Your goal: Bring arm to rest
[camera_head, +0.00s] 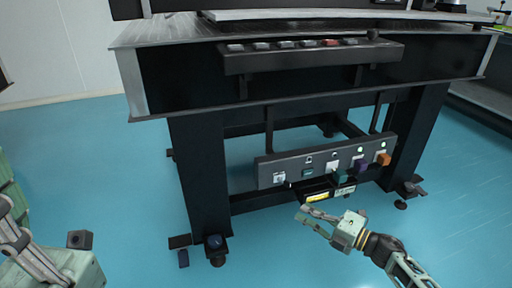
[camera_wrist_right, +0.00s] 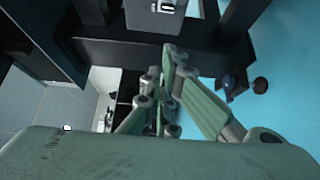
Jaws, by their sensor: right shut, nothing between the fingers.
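My right gripper (camera_head: 306,215) is at the lower middle of the head view, in front of the lower panel of the optical table (camera_head: 150,80). Its pale green fingers are shut with nothing between them. In the right wrist view the fingers (camera_wrist_right: 165,75) come together near the middle, with the dark table frame beyond. The right arm comes in from the lower right. My left gripper does not show; only parts that look like mine are at the lower left edge.
The lower panel (camera_head: 265,178) carries several switches and coloured plugs. An upper control strip (camera_head: 310,55) hangs at the table's front edge. Table feet (camera_head: 215,243) stand on the blue floor (camera_head: 130,190). Open floor lies in front and to the left. Another bench (camera_head: 485,97) is at the right.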

